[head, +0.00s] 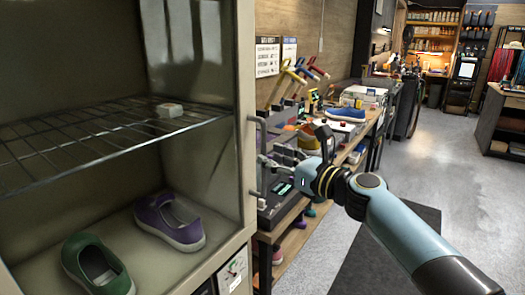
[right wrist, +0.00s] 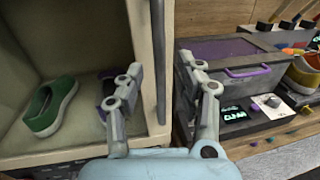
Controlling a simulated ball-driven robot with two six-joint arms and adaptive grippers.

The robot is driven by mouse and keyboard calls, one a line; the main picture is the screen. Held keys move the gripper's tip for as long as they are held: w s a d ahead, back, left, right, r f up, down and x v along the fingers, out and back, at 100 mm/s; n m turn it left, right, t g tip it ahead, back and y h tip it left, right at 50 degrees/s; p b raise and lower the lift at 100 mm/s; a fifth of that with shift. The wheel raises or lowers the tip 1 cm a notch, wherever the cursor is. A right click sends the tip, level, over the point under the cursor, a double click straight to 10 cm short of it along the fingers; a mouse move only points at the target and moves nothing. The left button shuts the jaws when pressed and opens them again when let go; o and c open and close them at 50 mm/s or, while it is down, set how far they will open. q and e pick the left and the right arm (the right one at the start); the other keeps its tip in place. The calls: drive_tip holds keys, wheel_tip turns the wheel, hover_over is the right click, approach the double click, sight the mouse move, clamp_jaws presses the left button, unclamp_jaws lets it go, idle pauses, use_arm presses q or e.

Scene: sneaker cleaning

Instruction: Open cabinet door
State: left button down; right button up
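The cabinet (head: 245,90) fills the left of the head view. Its pale frame surrounds a visible interior; I cannot tell whether clear glass covers the front. A vertical bar handle (head: 258,155) stands on the right-hand frame edge; it also shows in the right wrist view (right wrist: 159,60). My right gripper (head: 272,165) is at the handle's height, just right of it. In the right wrist view my right gripper (right wrist: 165,75) is open, one finger on either side of the handle, with nothing visibly clamped. Whether a finger touches the handle is unclear. My left gripper is out of view.
Inside are a wire shelf (head: 100,140) with a small white block (head: 169,110), a green shoe (head: 97,265) and a purple shoe (head: 170,220). A cluttered workbench (head: 340,150) with a purple-lidded machine (right wrist: 225,50) stands close on the right. Open floor (head: 440,160) lies further right.

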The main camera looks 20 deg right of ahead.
sight(265, 155)
drive_tip(key=shift+x, duration=1.85)
clamp_jaws()
